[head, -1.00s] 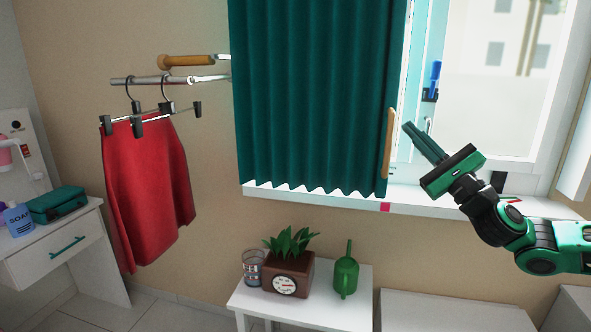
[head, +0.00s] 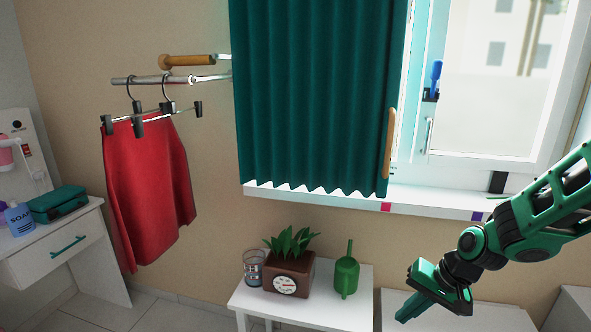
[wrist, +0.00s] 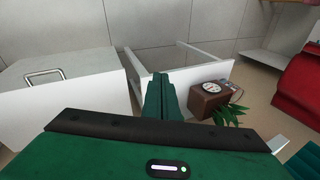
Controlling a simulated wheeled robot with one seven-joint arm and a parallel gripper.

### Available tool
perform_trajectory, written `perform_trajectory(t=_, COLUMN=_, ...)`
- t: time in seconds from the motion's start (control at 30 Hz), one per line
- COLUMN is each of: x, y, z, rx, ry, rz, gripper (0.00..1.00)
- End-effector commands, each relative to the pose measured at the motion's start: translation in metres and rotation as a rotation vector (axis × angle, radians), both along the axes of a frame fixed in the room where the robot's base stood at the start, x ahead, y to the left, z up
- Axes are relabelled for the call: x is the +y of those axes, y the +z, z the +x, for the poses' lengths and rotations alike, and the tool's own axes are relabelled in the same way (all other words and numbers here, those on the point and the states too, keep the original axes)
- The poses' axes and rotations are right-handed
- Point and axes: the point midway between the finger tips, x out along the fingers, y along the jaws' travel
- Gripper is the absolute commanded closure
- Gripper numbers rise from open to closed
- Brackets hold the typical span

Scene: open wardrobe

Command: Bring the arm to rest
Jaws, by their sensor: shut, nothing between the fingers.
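My gripper (head: 410,311) is at the lower right of the head view, on my green and black arm. Its fingers are together and point down and to the left, with nothing between them. It appears in front of the gap between the white side table (head: 238,299) and a white cabinet (head: 460,312). In the wrist view the shut green fingers (wrist: 160,92) overlap the side table in the picture. I cannot tell the exact distance to the table.
A teal curtain (head: 318,90) hangs by the window. A red skirt (head: 150,195) hangs from a rail at left, beside a white drawer unit (head: 60,250).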

Motion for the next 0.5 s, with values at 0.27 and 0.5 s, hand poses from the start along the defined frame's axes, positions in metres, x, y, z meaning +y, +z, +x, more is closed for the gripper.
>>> perform_trajectory(t=0.27, x=-0.089, y=0.04, z=-0.069, rx=0.107, ry=-0.001, rz=-0.293, gripper=1.0)
perform_trajectory(t=0.5, x=-0.136, y=0.09, z=-0.144, rx=0.189, ry=-0.061, rz=-0.389, gripper=1.0)
